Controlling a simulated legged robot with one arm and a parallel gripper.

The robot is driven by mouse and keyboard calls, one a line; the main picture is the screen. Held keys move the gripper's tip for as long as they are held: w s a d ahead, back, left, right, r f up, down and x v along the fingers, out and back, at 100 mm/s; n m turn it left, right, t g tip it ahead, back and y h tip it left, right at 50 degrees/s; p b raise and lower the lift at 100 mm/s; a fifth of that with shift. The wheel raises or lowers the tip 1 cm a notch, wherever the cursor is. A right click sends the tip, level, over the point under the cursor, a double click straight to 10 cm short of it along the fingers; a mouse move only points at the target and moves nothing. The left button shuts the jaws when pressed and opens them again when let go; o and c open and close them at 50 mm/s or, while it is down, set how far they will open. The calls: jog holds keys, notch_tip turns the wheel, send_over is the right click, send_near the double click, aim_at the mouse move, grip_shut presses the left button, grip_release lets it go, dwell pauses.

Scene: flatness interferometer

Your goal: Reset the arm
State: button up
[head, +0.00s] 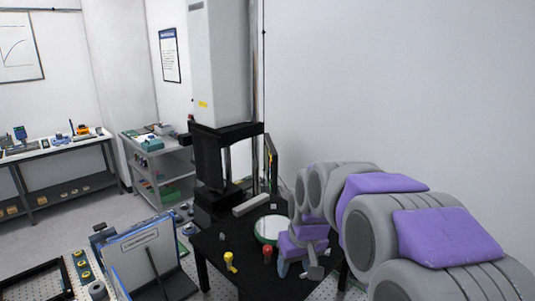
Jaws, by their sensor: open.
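My arm, grey with purple covers, reaches in from the right side of the head view. My gripper (299,271) hangs over the right front part of a black table (214,269), and its jaws are open. I see nothing held between the jaws, though the fingers are small in the view. The interferometer, a tall instrument with a white column (218,62) and a black lower body, stands at the back of the table. A round pale disc with a green rim (268,230) lies just left of my gripper, partly hidden by my arm.
A yellow piece (230,263), a red piece (267,254) and a pale bar (252,204) are on the table. A sign or folder (143,250) stands at its left. A grey shelf cart (163,165) and a workbench (68,150) stand behind, with open floor before them.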

jog(key=s+d+f+m+g+b, duration=0.1)
jog(key=s+f+b, duration=0.3)
jog(key=s, duration=0.7)
jog(key=s+d+f+m+g+b, duration=0.1)
jog(key=s+d+f+b, duration=0.3)
jog(key=s+f, duration=0.5)
jog(key=s+d+f+m+g+h+b, duration=0.1)
jog(key=s+f+b, duration=0.3)
jog(key=s, duration=0.9)
notch_tip(320, 180, down, 2)
jog(key=shift+s+d+f+g, duration=0.2)
jog(key=shift+s+d+g, duration=0.05)
jog(key=shift+d+g, duration=0.45)
